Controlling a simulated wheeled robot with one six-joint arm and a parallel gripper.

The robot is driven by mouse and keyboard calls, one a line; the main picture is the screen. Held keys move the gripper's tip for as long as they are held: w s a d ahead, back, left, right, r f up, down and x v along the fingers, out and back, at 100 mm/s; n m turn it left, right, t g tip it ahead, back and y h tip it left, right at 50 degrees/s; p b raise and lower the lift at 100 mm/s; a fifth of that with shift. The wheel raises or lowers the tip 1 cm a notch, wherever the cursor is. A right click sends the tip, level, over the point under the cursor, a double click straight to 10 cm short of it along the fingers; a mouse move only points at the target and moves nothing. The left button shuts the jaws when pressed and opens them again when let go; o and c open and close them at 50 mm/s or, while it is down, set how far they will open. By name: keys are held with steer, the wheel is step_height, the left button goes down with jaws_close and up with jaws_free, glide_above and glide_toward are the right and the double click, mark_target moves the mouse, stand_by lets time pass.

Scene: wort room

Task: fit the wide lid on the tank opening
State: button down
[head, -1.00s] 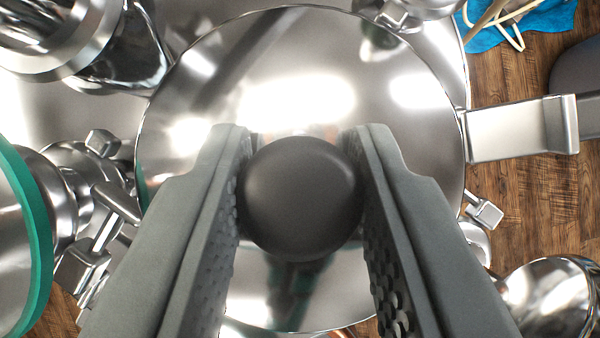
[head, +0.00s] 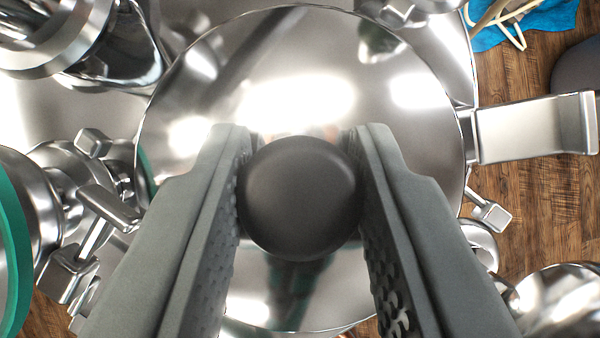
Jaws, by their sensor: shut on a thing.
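The wide lid (head: 300,100) is a round, shiny steel disc with a dark round knob (head: 300,198) at its middle. My gripper (head: 300,190) is shut on the knob, one finger on each side, and the lid spreads out beneath the fingers. The steel tank (head: 455,60) shows around the lid at the upper right. The lid covers the view below it, so the tank opening is hidden. I cannot tell whether the lid touches the tank or hangs above it.
A flat steel bracket (head: 530,130) sticks out at the right. Clamps with square-headed handles (head: 108,210) stand at the left, near a green-rimmed round fitting (head: 12,250). A steel pipe fitting (head: 75,35) is at the upper left. A blue cloth (head: 545,20) lies on the wooden floor (head: 540,210).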

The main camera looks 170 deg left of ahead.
steer(key=shift+f, duration=0.1)
steer(key=c, duration=1.4)
jaws_free()
steer(key=shift+v, duration=5.5)
steer(key=s+a+f+t, duration=0.1)
steer(key=s+a+t, duration=0.2)
steer(key=s+a, duration=0.3)
steer(key=s+a+f+n+t, duration=0.1)
steer(key=s+a+t, duration=0.3)
steer(key=s, duration=0.9)
steer(key=s+a+f+n+t+y, duration=0.1)
steer(key=s+a+t, duration=0.3)
steer(key=s+a, duration=0.5)
steer(key=shift+s+a, duration=0.3)
steer(key=shift+s, duration=0.15)
